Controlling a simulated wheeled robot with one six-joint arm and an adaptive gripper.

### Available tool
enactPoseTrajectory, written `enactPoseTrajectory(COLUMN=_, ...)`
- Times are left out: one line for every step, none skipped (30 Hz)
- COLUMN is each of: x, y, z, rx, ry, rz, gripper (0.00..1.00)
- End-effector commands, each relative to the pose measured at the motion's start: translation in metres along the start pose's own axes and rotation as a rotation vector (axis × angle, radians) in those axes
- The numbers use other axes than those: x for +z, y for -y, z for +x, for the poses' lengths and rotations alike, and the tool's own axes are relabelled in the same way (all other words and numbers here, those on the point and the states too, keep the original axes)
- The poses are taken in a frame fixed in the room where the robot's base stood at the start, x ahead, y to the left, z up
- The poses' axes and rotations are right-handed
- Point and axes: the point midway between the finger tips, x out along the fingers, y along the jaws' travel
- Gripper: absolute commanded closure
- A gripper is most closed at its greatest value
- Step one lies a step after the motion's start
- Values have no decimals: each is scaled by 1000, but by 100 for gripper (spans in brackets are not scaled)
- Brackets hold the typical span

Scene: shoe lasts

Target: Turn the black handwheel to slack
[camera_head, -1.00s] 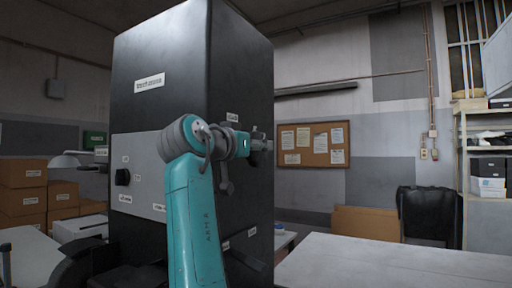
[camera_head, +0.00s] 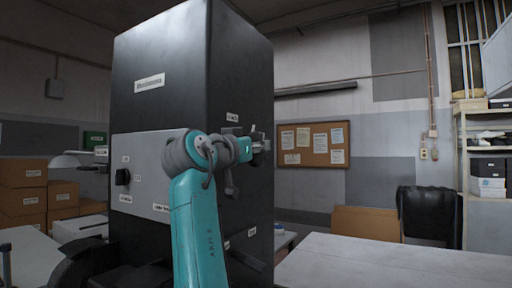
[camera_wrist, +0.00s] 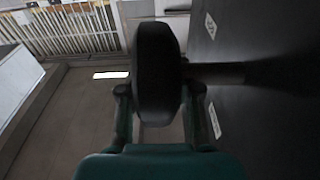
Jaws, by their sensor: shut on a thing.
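The black handwheel (camera_wrist: 157,75) stands edge-on in the middle of the wrist view. Its dark shaft (camera_wrist: 215,73) runs right to the dark face of the tall black cabinet (camera_head: 240,75). My gripper (camera_wrist: 158,92) has one finger on each side of the wheel's rim and is shut on it. In the head view my gripper (camera_head: 260,146) is small and dark at the cabinet's right-hand face, and I cannot make out the wheel clearly there. The labels near the wheel are too small to read.
A black knob (camera_head: 122,177) sits on the cabinet's grey front panel (camera_head: 150,195). A pale table (camera_head: 400,262) lies to the right, with a black chair (camera_head: 428,215) behind it. Cardboard boxes (camera_head: 22,188) are stacked at the left.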

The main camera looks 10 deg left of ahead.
Motion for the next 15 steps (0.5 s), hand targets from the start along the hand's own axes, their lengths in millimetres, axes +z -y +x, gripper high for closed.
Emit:
enactPoseTrajectory(x=3, y=0, z=0, rx=0, ry=-41, rz=-3, gripper=100)
enactPoseTrajectory(x=2, y=0, z=0, rx=0, ry=-69, rz=-3, gripper=100)
enactPoseTrajectory(x=2, y=0, z=0, rx=1, ry=-104, rz=-2, gripper=100)
enactPoseTrajectory(x=2, y=0, z=0, rx=0, ry=-130, rz=-2, gripper=100)
enactPoseTrajectory(x=2, y=0, z=-1, rx=1, ry=-154, rz=-3, gripper=100)
enactPoseTrajectory(x=2, y=0, z=-1, rx=1, ry=-183, rz=-2, gripper=100)
enactPoseTrajectory(x=2, y=-1, z=-1, rx=2, ry=-204, rz=-3, gripper=100)
enactPoseTrajectory(x=1, y=-1, z=-1, rx=1, ry=-223, rz=-2, gripper=100)
enactPoseTrajectory(x=1, y=-1, z=-1, rx=1, ry=-244, rz=-1, gripper=100)
enactPoseTrajectory(x=1, y=-1, z=-2, rx=2, ry=-256, rz=-2, gripper=100)
enactPoseTrajectory(x=1, y=-1, z=-2, rx=1, ry=-266, rz=-2, gripper=100)
enactPoseTrajectory(x=1, y=-1, z=-2, rx=0, ry=-277, rz=-1, gripper=100)
enactPoseTrajectory(x=0, y=-1, z=-2, rx=-1, ry=-283, rz=-1, gripper=100)
enactPoseTrajectory(x=0, y=-1, z=-2, rx=-1, ry=-286, rz=-1, gripper=100)
enactPoseTrajectory(x=0, y=-1, z=-2, rx=0, ry=-289, rz=-1, gripper=100)
